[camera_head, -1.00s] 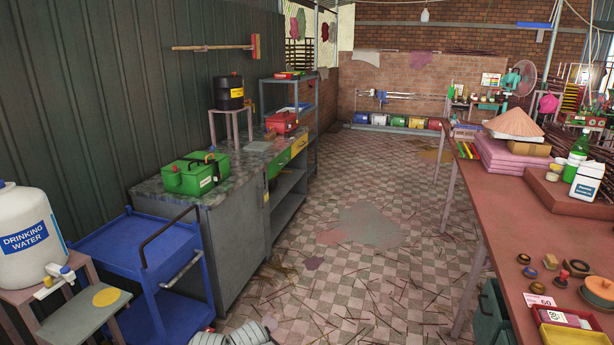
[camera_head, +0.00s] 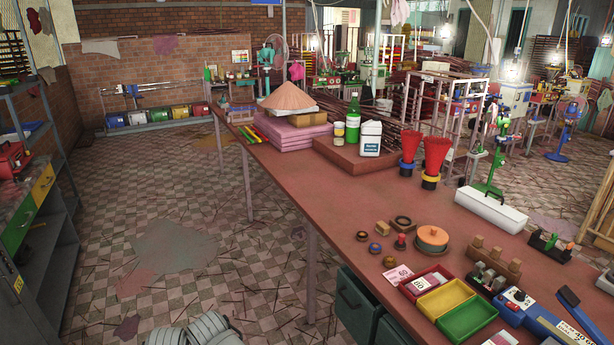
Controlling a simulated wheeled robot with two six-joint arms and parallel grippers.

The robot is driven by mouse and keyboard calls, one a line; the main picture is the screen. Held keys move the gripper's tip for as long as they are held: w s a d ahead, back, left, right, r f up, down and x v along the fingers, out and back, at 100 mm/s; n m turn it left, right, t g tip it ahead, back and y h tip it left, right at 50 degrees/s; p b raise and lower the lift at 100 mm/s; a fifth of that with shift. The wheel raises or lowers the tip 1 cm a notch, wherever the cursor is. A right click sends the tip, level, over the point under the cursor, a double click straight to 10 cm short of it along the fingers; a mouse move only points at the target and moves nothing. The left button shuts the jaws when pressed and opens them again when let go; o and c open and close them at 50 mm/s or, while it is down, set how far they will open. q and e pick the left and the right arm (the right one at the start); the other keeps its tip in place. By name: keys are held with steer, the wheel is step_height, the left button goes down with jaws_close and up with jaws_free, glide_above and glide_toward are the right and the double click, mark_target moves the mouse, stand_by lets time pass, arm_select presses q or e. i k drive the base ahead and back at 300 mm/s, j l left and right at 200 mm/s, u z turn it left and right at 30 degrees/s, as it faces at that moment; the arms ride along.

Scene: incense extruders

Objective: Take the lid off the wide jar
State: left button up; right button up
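A small jar with a pale lid (camera_head: 338,130) stands beside the green bottle (camera_head: 353,120) on the raised board of the long red-brown table. Neither of my grippers is in view.
The long table (camera_head: 290,170) runs from back left to front right. The tiled floor (camera_head: 120,225) on the left is mostly open.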

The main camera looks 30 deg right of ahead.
mark_target(432, 235)
steer(key=i+l+z, duration=0.3)
steer(key=i+z, duration=0.6)
steer(key=i, duration=0.25)
steer(key=i+l, duration=0.2)
steer(key=i, duration=0.05)
